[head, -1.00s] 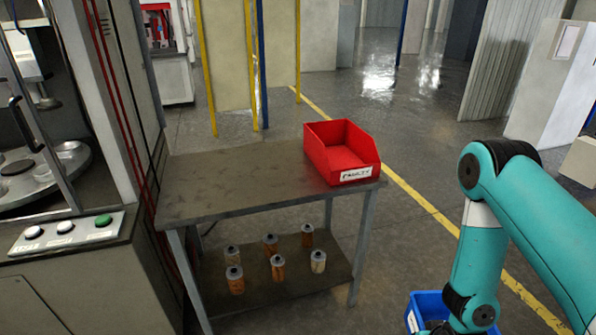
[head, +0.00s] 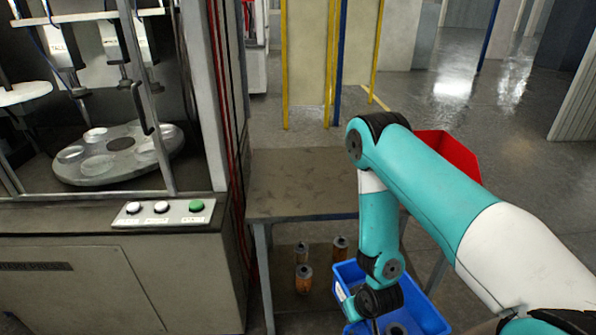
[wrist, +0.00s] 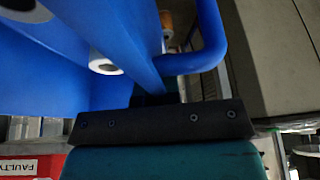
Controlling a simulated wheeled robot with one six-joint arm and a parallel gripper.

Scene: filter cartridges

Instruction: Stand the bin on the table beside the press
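The blue bin (head: 432,314) hangs from my gripper (head: 373,326) in the head view, in front of the table; round cartridge tops show inside it. In the wrist view the bin's blue wall (wrist: 60,85) fills the upper left, and my gripper (wrist: 155,97) is closed at its edge; the fingertips are mostly hidden. The table (head: 300,185) has a bare brown top on its left part; my arm covers much of its right part. The press (head: 120,155) stands directly left of the table.
A red bin (head: 452,152) shows behind my arm at the table's right; its label reads FAULTY in the wrist view. Several orange cartridges (head: 304,279) stand on the table's lower shelf. Press buttons (head: 162,207) face the front near the table's left edge.

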